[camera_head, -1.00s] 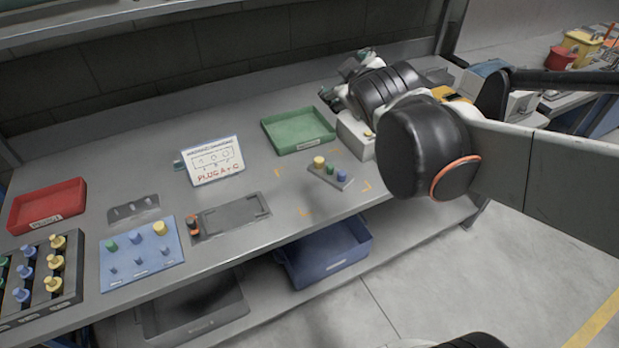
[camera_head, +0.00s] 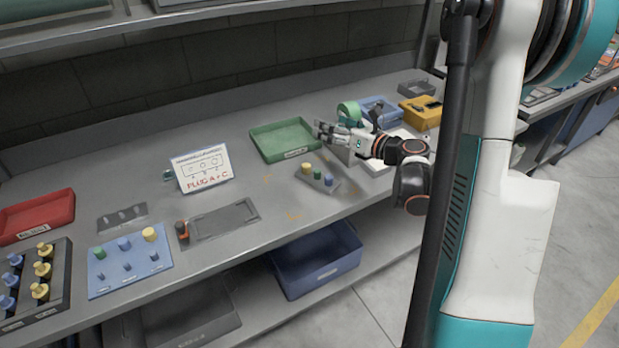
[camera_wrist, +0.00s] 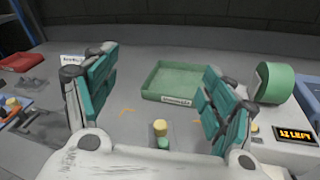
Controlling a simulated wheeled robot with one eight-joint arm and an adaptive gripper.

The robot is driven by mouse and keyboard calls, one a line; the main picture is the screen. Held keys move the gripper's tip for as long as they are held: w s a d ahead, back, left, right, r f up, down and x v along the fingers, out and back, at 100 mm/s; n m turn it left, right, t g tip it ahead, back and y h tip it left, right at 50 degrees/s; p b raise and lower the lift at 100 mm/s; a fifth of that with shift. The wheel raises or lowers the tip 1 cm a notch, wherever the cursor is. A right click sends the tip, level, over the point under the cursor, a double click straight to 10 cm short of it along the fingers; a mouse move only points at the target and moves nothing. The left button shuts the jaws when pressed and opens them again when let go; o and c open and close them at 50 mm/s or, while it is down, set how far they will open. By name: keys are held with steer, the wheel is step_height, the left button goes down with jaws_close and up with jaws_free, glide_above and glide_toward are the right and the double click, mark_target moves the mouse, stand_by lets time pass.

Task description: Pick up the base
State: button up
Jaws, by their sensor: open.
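The base (camera_head: 325,186) looks to be the small grey block on the bench between orange corner marks. It carries a yellow, a green and a blue plug in a row. In the wrist view a yellow plug (camera_wrist: 160,127) with green below it shows low between my fingers; the rest is hidden by my gripper body. My gripper (camera_head: 332,134) is above and behind the base in the head view, near the green tray. The wrist view shows my gripper (camera_wrist: 158,85) open, its teal finger pads wide apart with nothing between them.
A green tray (camera_head: 285,157) stands behind the base. To the right are a green tape roll (camera_wrist: 273,82) and a device with a lit display (camera_wrist: 293,134). An instruction card (camera_head: 202,170), grey plate (camera_head: 225,218) and blue plug board (camera_head: 130,292) lie left. A blue bin (camera_head: 318,285) sits below.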

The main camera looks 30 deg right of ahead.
mark_target(317, 171)
steer(key=s+d+f+n+g, duration=0.1)
steer(key=s+f, duration=0.1)
steer(key=f, duration=0.2)
steer(key=s+d+f+n+g, duration=0.1)
steer(key=s+f+n, duration=0.1)
steer(key=f, duration=0.3)
steer(key=s+d+f+n+g, duration=0.1)
steer(key=s+f, duration=0.1)
steer(key=f, duration=0.3)
steer(key=shift+d+g+y+b, duration=0.15)
steer(key=shift+g+y+b, duration=0.15)
steer(key=shift+b, duration=0.05)
steer(key=shift+f+n, duration=0.3)
steer(key=shift+f, duration=0.05)
steer(key=b+x, duration=0.2)
steer(key=x, duration=0.6)
steer(key=shift+f, duration=0.1)
steer(key=b+x, duration=0.1)
steer(key=x, duration=0.1)
steer(key=b+x, duration=0.1)
steer(key=x, duration=0.1)
steer(key=shift+w+f, duration=0.1)
steer(key=shift+f, duration=0.25)
steer(key=shift+w+a+f, duration=0.1)
steer(key=shift+w+a, duration=0.15)
steer(key=shift+w, duration=0.15)
steer(key=c, duration=1.5)
steer(key=shift+c, duration=0.4)
